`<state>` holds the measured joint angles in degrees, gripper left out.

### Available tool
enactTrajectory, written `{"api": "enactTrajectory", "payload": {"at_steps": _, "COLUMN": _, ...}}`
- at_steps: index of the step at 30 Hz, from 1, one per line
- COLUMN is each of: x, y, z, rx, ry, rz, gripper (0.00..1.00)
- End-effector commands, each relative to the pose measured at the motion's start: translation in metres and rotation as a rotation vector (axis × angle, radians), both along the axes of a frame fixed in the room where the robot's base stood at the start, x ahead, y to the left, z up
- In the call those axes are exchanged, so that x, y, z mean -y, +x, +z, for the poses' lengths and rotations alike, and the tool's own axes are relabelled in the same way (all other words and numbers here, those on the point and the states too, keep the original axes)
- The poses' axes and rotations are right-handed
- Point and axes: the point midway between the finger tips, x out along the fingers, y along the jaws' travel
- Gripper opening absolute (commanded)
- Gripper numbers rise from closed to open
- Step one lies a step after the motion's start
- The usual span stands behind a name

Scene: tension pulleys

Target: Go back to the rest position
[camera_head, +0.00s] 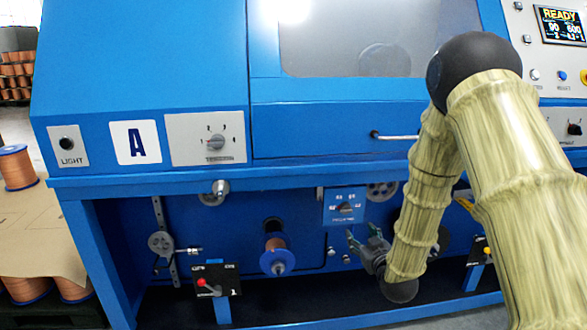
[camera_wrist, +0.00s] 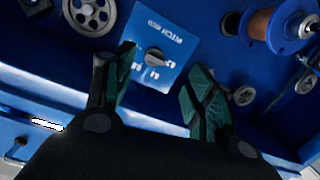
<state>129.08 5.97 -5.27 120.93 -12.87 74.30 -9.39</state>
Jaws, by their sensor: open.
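My gripper (camera_wrist: 160,90) is open and empty in the wrist view, with its two dark green fingers spread apart. Between and beyond the fingers is the blue pitch panel (camera_wrist: 152,58) with a dark knob; no contact with the knob shows. In the head view my gripper (camera_head: 354,243) is small, low under the machine's front ledge, just below the pitch panel (camera_head: 345,207). My arm, in a pale yellow-green sleeve, reaches down from the right side and hides part of the machine.
A copper wire spool (camera_head: 276,256) sits left of my gripper and also shows in the wrist view (camera_wrist: 262,26). Pulleys (camera_head: 161,243) and a red-knobbed lever box (camera_head: 217,282) are further left. The blue ledge (camera_head: 250,178) overhangs this bay. A door handle (camera_head: 395,137) juts out above.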

Motion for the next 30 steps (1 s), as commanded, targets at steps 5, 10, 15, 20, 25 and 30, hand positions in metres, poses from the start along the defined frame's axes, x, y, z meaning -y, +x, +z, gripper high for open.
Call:
{"api": "enactTrajectory", "payload": {"at_steps": 5, "x": -0.008, "y": -0.043, "z": -0.079, "rx": -0.188, "ry": 0.027, "rz": -0.021, "gripper": 0.56}}
{"api": "enactTrajectory", "payload": {"at_steps": 10, "x": -0.017, "y": -0.103, "z": -0.157, "rx": -0.403, "ry": 0.055, "rz": -0.052, "gripper": 0.56}}
{"api": "enactTrajectory", "payload": {"at_steps": 15, "x": -0.025, "y": -0.174, "z": -0.225, "rx": -0.618, "ry": 0.078, "rz": -0.085, "gripper": 0.56}}
{"api": "enactTrajectory", "payload": {"at_steps": 20, "x": -0.033, "y": -0.25, "z": -0.277, "rx": -0.821, "ry": 0.096, "rz": -0.12, "gripper": 0.56}}
{"api": "enactTrajectory", "payload": {"at_steps": 25, "x": -0.04, "y": -0.338, "z": -0.318, "rx": -1.038, "ry": 0.111, "rz": -0.163, "gripper": 0.56}}
{"api": "enactTrajectory", "payload": {"at_steps": 30, "x": -0.047, "y": -0.412, "z": -0.34, "rx": -1.211, "ry": 0.119, "rz": -0.202, "gripper": 0.56}}
